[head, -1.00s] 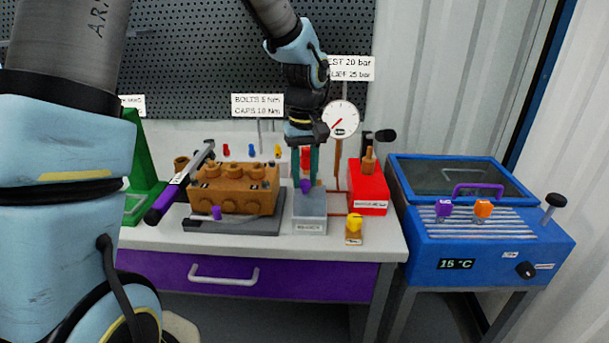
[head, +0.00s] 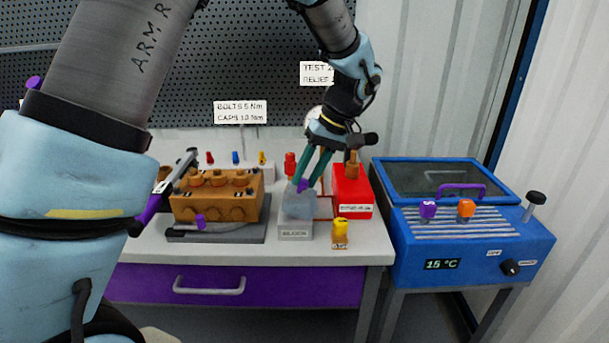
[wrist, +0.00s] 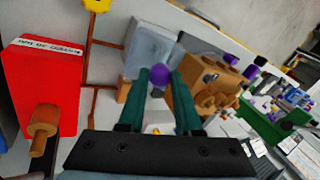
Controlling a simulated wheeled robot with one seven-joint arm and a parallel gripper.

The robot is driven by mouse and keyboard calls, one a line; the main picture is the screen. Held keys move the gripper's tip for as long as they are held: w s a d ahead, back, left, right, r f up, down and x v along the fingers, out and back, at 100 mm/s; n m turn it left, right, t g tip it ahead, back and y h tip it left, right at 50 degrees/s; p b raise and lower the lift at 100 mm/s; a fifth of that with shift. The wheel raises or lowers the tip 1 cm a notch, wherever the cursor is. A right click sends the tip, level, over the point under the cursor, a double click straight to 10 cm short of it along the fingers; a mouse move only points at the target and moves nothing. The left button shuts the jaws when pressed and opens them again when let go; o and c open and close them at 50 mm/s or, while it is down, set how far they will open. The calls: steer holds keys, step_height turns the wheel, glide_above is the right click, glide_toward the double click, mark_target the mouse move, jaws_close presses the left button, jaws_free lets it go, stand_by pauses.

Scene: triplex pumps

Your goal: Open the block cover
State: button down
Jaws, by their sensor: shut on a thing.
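The small grey block box (head: 295,228) stands on the bench right of the brown pump block. Its grey cover (head: 299,203) looks tilted up from the box, with its face toward the front; the exact angle is hard to tell. The cover's purple knob (head: 303,186) sits between the tips of my teal fingers. My gripper (head: 304,184) is shut on this knob and leans, with the wrist up and to the right. In the wrist view, the purple knob (wrist: 160,75) is between the fingertips, with the grey cover (wrist: 155,48) just beyond.
The brown pump block (head: 215,197) is close on the left, with a torque wrench (head: 165,195) beside it. A red box (head: 352,193) is close on the right. A yellow-topped item (head: 340,232) stands in front. A blue bath (head: 460,215) stands farther right.

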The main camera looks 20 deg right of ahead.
steer(key=c, duration=0.6)
jaws_free()
steer(key=b+v, duration=0.2)
steer(key=v, duration=0.8)
steer(key=shift+r, duration=0.4)
